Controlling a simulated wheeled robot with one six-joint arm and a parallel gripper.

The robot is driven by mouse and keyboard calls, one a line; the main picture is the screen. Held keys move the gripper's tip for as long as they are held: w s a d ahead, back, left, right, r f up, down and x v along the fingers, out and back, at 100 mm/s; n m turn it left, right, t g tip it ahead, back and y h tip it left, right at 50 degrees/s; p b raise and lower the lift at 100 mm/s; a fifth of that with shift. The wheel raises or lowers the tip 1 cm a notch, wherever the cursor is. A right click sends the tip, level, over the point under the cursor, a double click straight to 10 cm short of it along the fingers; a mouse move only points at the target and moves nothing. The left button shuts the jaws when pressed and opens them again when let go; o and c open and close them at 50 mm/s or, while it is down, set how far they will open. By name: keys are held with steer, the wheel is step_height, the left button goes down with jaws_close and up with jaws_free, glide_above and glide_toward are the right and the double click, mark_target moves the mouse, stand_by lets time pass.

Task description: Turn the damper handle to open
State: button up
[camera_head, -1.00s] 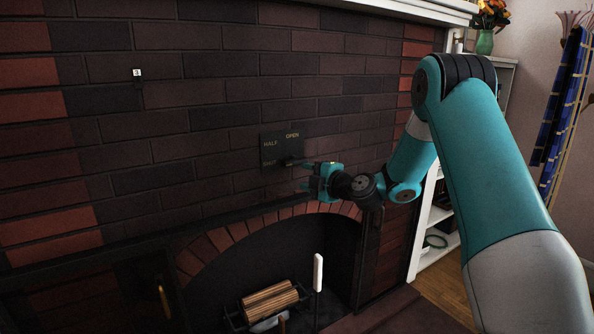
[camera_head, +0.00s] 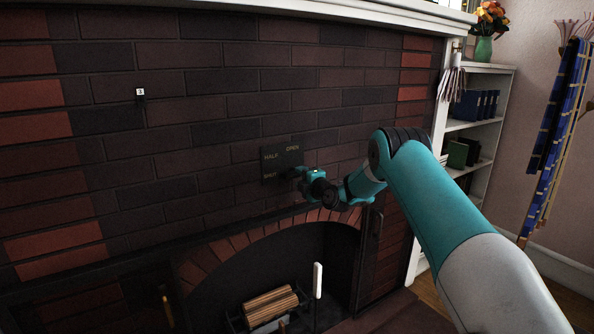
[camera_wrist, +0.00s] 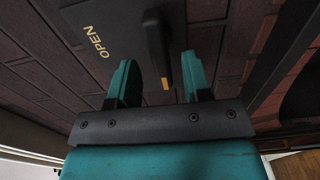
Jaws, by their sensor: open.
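The damper plate (camera_head: 273,158) is a dark square panel on the brick wall above the fireplace arch, lettered HALF, OPEN and SHUT. In the wrist view the plate (camera_wrist: 115,42) shows the word OPEN. The damper handle (camera_wrist: 157,48) is a dark bar with a small orange-yellow mark near its end. My gripper (camera_head: 299,179) is at the plate's lower right in the head view. In the wrist view my gripper (camera_wrist: 160,72) is open, with one teal finger on each side of the handle's marked end. I see gaps on both sides. In the head view the gripper hides most of the handle.
The arched firebox (camera_head: 262,262) with logs (camera_head: 270,304) lies below. A white-topped upright tool (camera_head: 317,281) stands at its opening. White shelves (camera_head: 478,150) with folders and a blue hanging cloth (camera_head: 562,125) are at the right. The brick wall left of the plate is mostly bare.

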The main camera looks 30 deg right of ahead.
mark_target(298, 176)
steer(key=shift+w+a, duration=0.1)
steer(key=shift+w, duration=1.65)
steer(key=c, duration=0.8)
